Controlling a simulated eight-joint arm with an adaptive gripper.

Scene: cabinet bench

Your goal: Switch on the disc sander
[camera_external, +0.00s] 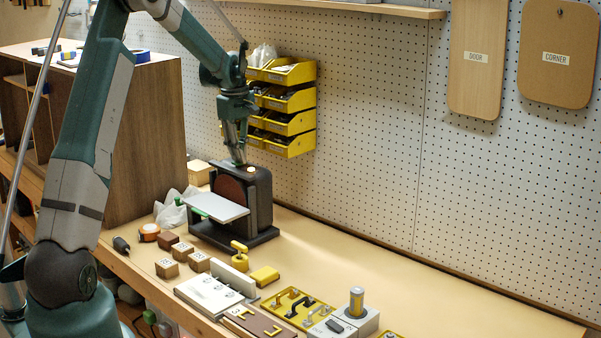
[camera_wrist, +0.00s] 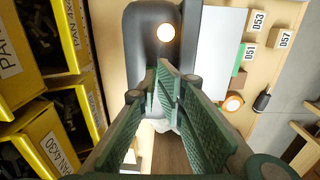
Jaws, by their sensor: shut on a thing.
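The disc sander (camera_external: 262,190) stands on the bench below the yellow bins. It has a dark housing, a brown disc (camera_external: 229,190) and a grey table (camera_external: 217,207) in front. A round pale button or lamp (camera_external: 250,170) sits on its top; it shows bright in the wrist view (camera_wrist: 166,32). My gripper (camera_external: 238,163) points down at the left end of the sander's top. In the wrist view its green fingers (camera_wrist: 163,80) are close together over the dark housing (camera_wrist: 150,55), with the pale round part beyond the tips. The part between the fingertips is hidden.
Yellow bins (camera_external: 285,105) hang on the pegboard close to my wrist. A tall brown cabinet (camera_external: 145,135) stands at left. Wooden blocks (camera_external: 167,267), a tape measure (camera_external: 149,232) and a yellow-handled item (camera_external: 239,255) lie in front of the sander. The bench at right behind the fixtures is clear.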

